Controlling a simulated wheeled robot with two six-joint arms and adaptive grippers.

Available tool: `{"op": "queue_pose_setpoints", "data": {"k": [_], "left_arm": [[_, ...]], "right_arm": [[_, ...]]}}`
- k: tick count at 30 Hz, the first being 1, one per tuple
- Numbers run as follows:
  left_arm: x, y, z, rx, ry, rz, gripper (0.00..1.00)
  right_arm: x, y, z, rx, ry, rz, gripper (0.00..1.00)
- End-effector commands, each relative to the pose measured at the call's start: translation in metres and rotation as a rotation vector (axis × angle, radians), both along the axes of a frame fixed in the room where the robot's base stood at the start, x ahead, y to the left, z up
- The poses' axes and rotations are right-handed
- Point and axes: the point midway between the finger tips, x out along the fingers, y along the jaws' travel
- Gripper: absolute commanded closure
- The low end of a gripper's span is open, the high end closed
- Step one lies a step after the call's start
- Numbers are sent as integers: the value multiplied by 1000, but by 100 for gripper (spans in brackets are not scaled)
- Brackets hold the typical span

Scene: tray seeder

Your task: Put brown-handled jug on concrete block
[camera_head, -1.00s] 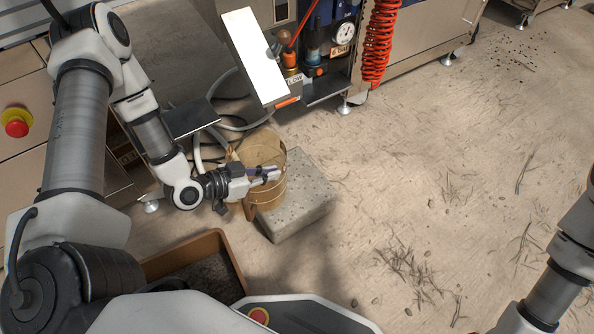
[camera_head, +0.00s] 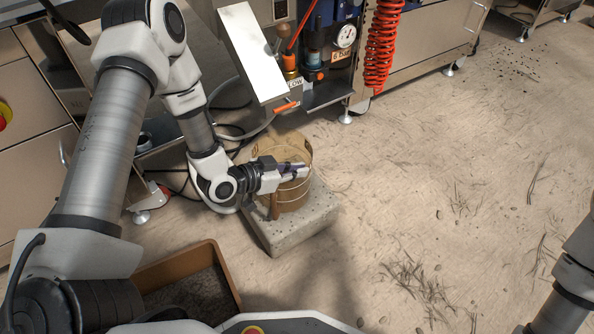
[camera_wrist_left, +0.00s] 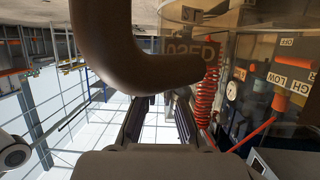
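The brown-handled jug (camera_head: 291,194) is a see-through amber vessel, upright in the head view. It shows over the back part of the grey concrete block (camera_head: 291,234); I cannot tell whether its base touches the block. My right gripper is out of view; only part of that arm shows.
A machine with a gauge (camera_head: 344,36), a red coiled hose (camera_head: 380,45) and a tilted pale panel (camera_head: 252,50) stands behind the block. A brown crate (camera_head: 180,266) holding dark material is at the front left. The floor to the right is open, with scattered straw.

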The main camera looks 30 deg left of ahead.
Motion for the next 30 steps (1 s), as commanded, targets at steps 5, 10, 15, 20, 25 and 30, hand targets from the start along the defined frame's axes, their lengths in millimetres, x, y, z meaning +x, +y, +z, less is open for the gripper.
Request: {"op": "queue_pose_setpoints", "data": {"k": [5,10,15,20,25,30], "left_arm": [[0,0,0,0,0,0,69],[0,0,1,0,0,0,69],[-12,8,12,-3,3,4,69],[-41,28,31,-5,3,9,69],[-72,47,46,-4,2,7,69],[-90,58,50,-2,2,3,69]], "right_arm": [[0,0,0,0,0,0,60],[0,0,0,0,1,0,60],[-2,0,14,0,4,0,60],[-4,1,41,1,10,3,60],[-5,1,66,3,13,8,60],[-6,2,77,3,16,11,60]]}}
